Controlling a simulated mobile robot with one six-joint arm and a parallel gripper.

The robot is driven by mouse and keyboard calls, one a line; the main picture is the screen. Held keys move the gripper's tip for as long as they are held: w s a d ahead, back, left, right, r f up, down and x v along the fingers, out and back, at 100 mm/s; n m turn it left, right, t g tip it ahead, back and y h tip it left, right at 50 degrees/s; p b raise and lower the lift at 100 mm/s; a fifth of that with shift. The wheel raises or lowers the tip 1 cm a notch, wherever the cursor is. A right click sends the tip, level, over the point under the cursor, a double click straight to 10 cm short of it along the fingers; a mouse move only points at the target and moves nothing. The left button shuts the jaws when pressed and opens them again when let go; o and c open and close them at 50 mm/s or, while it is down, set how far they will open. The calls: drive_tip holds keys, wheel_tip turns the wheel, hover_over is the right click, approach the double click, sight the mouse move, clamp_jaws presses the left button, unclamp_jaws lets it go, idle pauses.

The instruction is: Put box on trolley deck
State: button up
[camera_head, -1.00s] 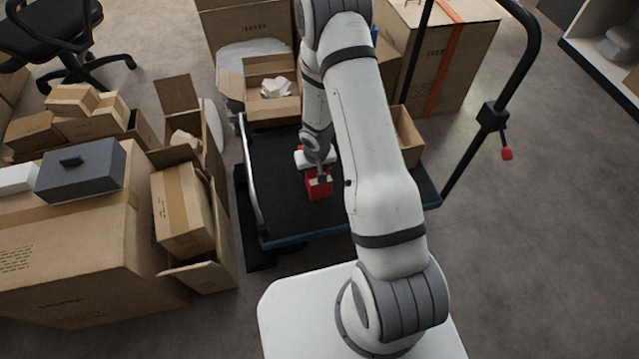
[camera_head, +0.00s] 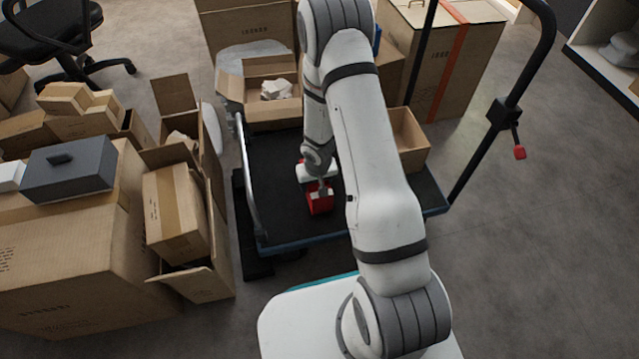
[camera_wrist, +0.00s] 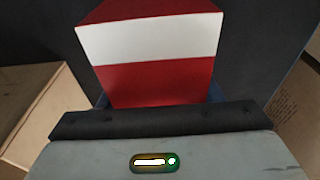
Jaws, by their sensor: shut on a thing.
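A red box with a white band (camera_head: 320,203) is in my gripper (camera_head: 319,188), over the front part of the black trolley deck (camera_head: 280,222). In the wrist view the red and white box (camera_wrist: 150,40) fills the space beyond the gripper edge (camera_wrist: 160,118), with dark deck around it. My gripper is shut on the box. Whether the underside of the box touches the deck cannot be told. My arm covers the right middle of the deck.
On the deck, an open carton with white paper (camera_head: 272,95) stands at the back left and another open carton (camera_head: 408,140) at the right. A metal rail (camera_head: 246,180) edges the left side. A black handle (camera_head: 530,70) rises at the right. Stacked cartons (camera_head: 60,255) crowd the left.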

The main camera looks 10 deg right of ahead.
drive_tip(key=o, duration=1.3)
drive_tip(key=shift+r, duration=0.1)
drive_tip(key=r+p, duration=0.3)
drive_tip(key=r, duration=0.1)
drive_tip(key=s+r+p, duration=0.1)
drive_tip(key=r+p, duration=0.2)
drive_tip(key=r, duration=0.1)
drive_tip(key=r+p, duration=0.3)
drive_tip(key=r, duration=0.1)
drive_tip(key=shift+s+r+p, duration=0.15)
drive_tip(key=shift+s+p, duration=0.2)
drive_tip(key=shift+p, duration=0.05)
drive_tip(key=s+r, duration=0.4)
drive_tip(key=r, duration=1.4)
drive_tip(key=s+d+r, duration=0.1)
drive_tip(key=s+r, duration=1.4)
drive_tip(key=shift+s, duration=0.25)
